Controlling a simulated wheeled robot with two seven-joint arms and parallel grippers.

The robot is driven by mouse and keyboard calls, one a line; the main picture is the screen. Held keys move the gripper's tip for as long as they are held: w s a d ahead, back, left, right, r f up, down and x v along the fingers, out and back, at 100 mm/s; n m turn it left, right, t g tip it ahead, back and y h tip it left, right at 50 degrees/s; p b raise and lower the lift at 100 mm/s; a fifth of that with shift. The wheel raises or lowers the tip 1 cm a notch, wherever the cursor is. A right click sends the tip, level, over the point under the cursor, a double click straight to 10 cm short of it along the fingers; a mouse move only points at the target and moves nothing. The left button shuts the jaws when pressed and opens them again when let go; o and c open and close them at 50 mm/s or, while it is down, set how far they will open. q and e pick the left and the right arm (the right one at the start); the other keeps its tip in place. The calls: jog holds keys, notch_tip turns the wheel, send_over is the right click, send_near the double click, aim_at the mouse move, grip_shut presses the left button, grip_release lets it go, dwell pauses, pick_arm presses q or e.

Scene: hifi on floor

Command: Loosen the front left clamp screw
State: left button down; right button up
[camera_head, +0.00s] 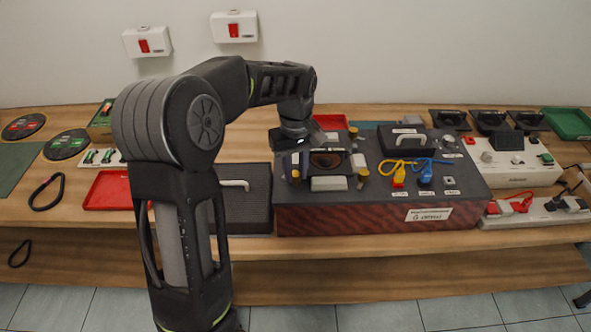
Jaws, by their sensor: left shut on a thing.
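The front left clamp screw (295,174) is a small yellow knob at the fixture's left front corner. The front right clamp screw (362,176) and the back right one (353,132) stand free. My right gripper is out of view.
Yellow and blue cables (412,170) lie on the box's right half. A black case with a light handle (240,205) adjoins it on the left, behind my arm. A red tray (109,190) is further left. White power units (512,165) stand right.

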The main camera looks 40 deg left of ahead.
aim_at(295, 174)
pick_arm(q)
jog(key=c, duration=1.2)
grip_release()
jog(key=shift+r, duration=0.15)
notch_tip(295, 174, up, 8)
jog(key=shift+f+b, duration=0.2)
jog(key=shift+b, duration=0.15)
jog(key=shift+f, duration=0.1)
